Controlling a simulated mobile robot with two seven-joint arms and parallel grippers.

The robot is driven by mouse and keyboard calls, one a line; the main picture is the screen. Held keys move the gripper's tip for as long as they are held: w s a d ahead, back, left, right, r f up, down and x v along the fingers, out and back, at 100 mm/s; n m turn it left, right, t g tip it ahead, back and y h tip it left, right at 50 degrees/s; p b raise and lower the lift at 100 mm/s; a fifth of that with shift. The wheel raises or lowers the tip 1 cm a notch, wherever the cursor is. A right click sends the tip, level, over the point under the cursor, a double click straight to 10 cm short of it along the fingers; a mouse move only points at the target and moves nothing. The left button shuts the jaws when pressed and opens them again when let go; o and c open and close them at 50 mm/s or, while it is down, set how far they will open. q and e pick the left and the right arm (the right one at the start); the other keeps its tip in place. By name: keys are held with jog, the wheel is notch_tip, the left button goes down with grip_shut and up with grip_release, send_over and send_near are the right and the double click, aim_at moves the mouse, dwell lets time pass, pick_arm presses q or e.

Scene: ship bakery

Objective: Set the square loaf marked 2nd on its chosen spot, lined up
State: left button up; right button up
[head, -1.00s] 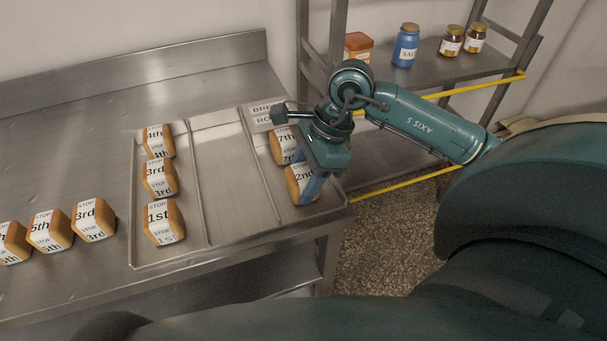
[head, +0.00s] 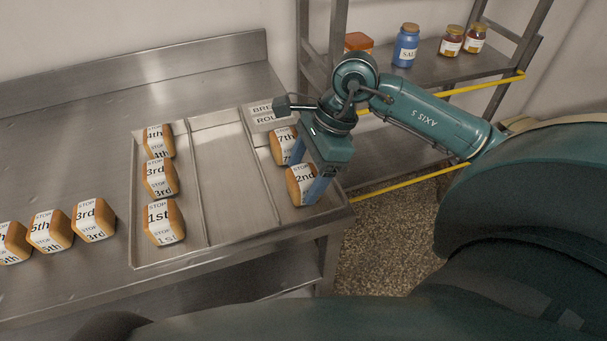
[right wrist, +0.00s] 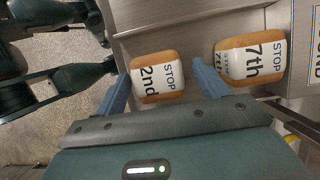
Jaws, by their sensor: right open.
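The square loaf marked 2nd (head: 300,186) sits in the right compartment of the metal tray (head: 228,240), near its front right corner. It also shows in the right wrist view (right wrist: 158,77). My right gripper (right wrist: 160,92) is open, with one blue finger on each side of this loaf. I cannot tell whether the fingers touch it. In the head view the right gripper (head: 318,182) hides part of the loaf's right side. The loaf marked 7th (head: 283,146) stands just behind it, with a small gap seen in the wrist view (right wrist: 252,58). My left gripper is not in view.
Loaves marked 4th (head: 158,141), 3rd (head: 160,178) and 1st (head: 164,222) stand in the tray's left compartment. The middle compartment is empty. More loaves (head: 50,231) stand on the steel table left of the tray. A shelf (head: 440,70) with jars is at the back right.

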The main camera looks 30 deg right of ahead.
jog(key=v, duration=1)
jog(key=shift+r, duration=0.4)
jog(key=shift+s+d, duration=0.1)
jog(key=shift+d, duration=0.05)
